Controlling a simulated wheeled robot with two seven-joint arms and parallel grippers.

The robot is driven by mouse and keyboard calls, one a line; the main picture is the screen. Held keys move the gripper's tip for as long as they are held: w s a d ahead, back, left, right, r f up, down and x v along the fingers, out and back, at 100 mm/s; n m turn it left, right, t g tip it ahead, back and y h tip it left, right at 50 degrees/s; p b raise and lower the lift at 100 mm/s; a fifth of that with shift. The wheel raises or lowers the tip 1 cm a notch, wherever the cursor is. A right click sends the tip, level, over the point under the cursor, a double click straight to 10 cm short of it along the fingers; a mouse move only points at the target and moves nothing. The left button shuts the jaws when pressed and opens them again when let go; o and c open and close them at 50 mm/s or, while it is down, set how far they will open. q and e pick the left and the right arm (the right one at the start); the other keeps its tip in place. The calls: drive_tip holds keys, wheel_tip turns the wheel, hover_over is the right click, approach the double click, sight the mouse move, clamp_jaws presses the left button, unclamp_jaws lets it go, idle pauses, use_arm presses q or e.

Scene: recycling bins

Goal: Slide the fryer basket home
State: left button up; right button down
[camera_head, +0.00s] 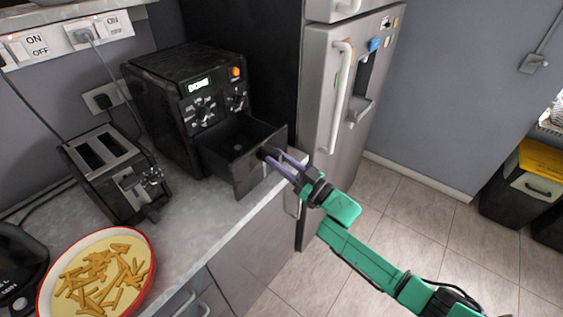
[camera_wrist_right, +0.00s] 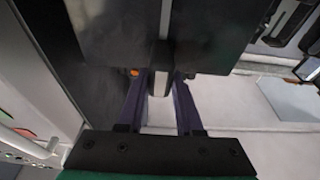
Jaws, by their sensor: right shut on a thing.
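The black air fryer (camera_head: 177,98) stands on the counter in the head view, with a lit display and knobs on its front. Its fryer basket (camera_head: 236,146) is pulled partly out like a drawer and looks empty inside. My right gripper (camera_head: 268,155) is at the basket's front and shut on its handle. In the right wrist view the two fingers of my right gripper (camera_wrist_right: 160,95) stand on either side of the basket handle (camera_wrist_right: 160,80). The basket's dark front panel (camera_wrist_right: 110,35) fills the upper part there. My left gripper is not in view.
A black toaster (camera_head: 115,175) stands on the counter left of the basket. A red-rimmed bowl of fries (camera_head: 140,235) sits at the front left. The fridge (camera_head: 345,100) stands close on the right. Floor (camera_head: 420,200) is clear; black bins (camera_head: 520,190) stand at far right.

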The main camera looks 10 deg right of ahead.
sight(258, 148)
drive_tip(key=shift+w+a+b, duration=1.25)
drive_tip(key=shift+w+b, duration=0.15)
drive_tip(key=shift+w, duration=0.15)
drive_tip(key=shift+w+a+b, duration=1.25)
drive_tip(key=shift+w+b, duration=0.1)
drive_tip(key=shift+w, duration=0.15)
drive_tip(key=shift+f+b+x, duration=0.25)
drive_tip(key=shift+b+x, duration=0.8)
drive_tip(key=shift+x, duration=0.1)
drive_tip(key=shift+f+b+x, duration=0.2)
drive_tip(key=shift+b+x, duration=0.85)
drive_tip(key=shift+x, duration=0.1)
drive_tip(key=shift+f+b+x, duration=0.25)
drive_tip(key=shift+b+x, duration=0.8)
drive_tip(key=shift+x, duration=0.1)
drive_tip(key=shift+c, duration=2.4)
unclamp_jaws()
drive_tip(key=shift+w+a, duration=0.1)
drive_tip(key=shift+a, duration=0.05)
